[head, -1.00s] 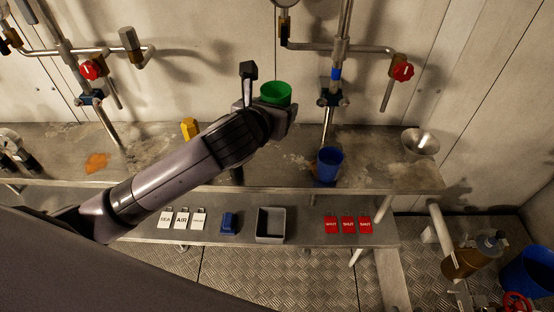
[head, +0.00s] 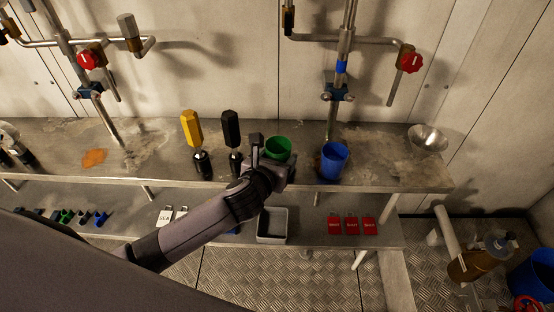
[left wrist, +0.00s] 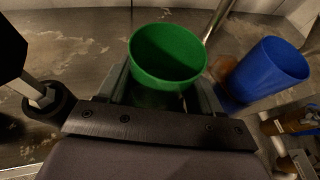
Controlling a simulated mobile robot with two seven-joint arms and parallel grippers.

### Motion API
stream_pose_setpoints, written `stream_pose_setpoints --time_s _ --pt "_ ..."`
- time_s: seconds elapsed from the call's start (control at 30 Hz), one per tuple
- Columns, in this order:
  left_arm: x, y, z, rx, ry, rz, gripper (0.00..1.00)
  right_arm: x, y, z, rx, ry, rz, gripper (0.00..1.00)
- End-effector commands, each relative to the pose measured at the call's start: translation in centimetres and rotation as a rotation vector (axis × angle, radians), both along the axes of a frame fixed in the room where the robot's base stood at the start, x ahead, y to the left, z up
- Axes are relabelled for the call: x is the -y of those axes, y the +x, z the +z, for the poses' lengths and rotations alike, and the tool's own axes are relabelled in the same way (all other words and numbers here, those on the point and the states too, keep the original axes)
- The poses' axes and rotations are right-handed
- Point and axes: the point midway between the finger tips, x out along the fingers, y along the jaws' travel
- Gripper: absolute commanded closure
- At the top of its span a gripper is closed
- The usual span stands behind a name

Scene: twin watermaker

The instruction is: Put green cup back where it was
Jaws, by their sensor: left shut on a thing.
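The green cup (head: 277,149) is upright at the front part of the upper metal shelf (head: 375,168), left of the blue cup (head: 333,160). My left gripper (head: 281,168) is shut on the green cup; its fingers show on both sides of the cup (left wrist: 168,55) in the left wrist view. The cup's base is hidden by the gripper, so I cannot tell whether it touches the shelf. The blue cup also shows to the right in the left wrist view (left wrist: 266,72). My right gripper is not in view.
A black-handled tool (head: 231,133) and a yellow-handled tool (head: 192,133) stand just left of the gripper. A steel funnel (head: 428,139) is at the shelf's right end. A grey tray (head: 272,238) and red tags (head: 352,226) lie on the lower shelf. Pipes with red valves rise behind.

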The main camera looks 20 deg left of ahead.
Motion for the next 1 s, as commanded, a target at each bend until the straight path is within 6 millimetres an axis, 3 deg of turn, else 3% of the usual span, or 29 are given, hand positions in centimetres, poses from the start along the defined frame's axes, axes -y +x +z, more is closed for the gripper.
stream_pose_setpoints --time_s 0.3,0.33,0.4,0.77,1.0 --pt "0.0 0.0 -0.2 0.000 0.001 0.001 0.66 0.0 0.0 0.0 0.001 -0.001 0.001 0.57" --pt "0.0 0.0 -0.3 0.000 0.001 0.001 0.31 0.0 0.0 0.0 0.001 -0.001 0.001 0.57" --pt "0.0 0.0 -0.2 0.000 0.000 0.000 0.09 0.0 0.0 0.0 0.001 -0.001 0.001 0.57" --pt "0.0 0.0 0.2 0.001 -0.001 0.000 0.09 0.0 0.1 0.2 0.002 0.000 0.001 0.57" --pt "-0.1 -2.5 1.1 -0.001 0.001 -0.002 0.09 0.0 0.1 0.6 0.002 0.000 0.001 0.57"
